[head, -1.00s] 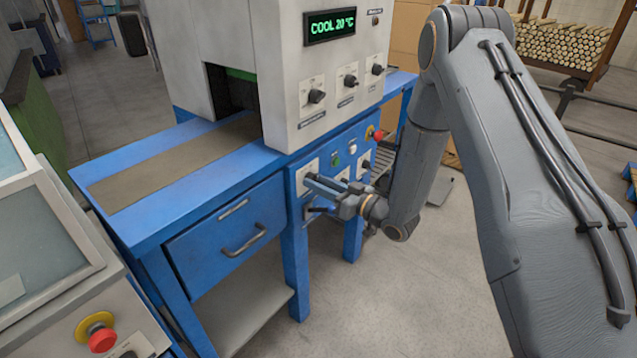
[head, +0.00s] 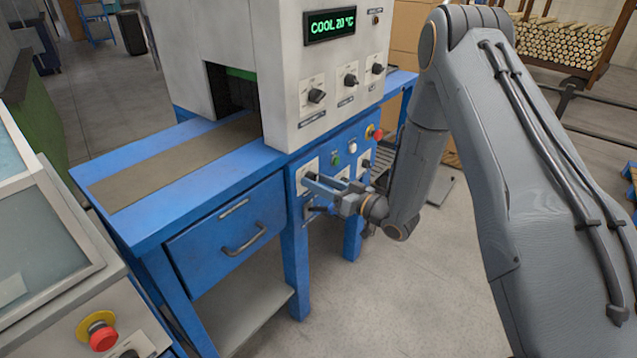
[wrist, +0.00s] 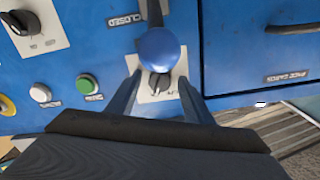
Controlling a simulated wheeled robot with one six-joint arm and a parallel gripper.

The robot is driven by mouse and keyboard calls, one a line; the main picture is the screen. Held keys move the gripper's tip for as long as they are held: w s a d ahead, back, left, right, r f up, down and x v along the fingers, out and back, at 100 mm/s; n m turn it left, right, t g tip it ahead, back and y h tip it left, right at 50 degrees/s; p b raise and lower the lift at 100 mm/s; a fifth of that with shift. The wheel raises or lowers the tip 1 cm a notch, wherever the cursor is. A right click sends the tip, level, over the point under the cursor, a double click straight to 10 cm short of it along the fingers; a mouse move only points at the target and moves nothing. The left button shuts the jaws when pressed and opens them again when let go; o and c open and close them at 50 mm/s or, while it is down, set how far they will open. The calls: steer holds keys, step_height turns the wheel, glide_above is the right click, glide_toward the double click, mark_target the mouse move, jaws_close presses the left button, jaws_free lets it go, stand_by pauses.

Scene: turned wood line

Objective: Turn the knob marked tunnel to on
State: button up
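My gripper (head: 312,190) is at the lower blue panel of the white and blue machine (head: 225,45). In the wrist view my gripper (wrist: 160,80) is open, its two fingers on either side of a small dark knob (wrist: 158,84) on a pale plate (wrist: 171,92). I cannot tell whether they touch it. A blue ball handle (wrist: 158,48) partly covers the plate. The wrist picture is upside down, and I cannot read which knob is marked tunnel. The knob's setting is unclear.
Three dark knobs, one of them at the left (head: 316,96), sit under a display (head: 331,25) reading COOL 20 °C. A green button (wrist: 87,84), a white button (wrist: 40,92) and another dark knob (wrist: 18,22) are beside the gripper. A red stop button (head: 377,134) is at the panel's right.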

steer(key=v, duration=0.7)
steer(key=shift+s+d+b, duration=0.25)
steer(key=shift+d+b, duration=0.05)
steer(key=shift+b, duration=0.15)
steer(key=w+d+r+m+h+p, duration=0.1)
steer(key=w+d+r+m+h, duration=0.15)
steer(key=d+h, duration=0.5)
steer(key=s+d+r+m+g+h, duration=0.1)
steer(key=s+d+r+g+h, duration=0.15)
steer(key=s+d+h, duration=0.3)
steer(key=s+r+m+g+p, duration=0.1)
steer(key=s+r+g, duration=0.2)
steer(key=s, duration=0.9)
steer(key=s+r+m+g+h, duration=0.1)
steer(key=s+g, duration=0.4)
steer(key=s, duration=0.8)
steer(key=shift+d+r+m+p, duration=0.25)
steer(key=shift+r+m+p, duration=0.15)
steer(key=shift+r+m, duration=0.4)
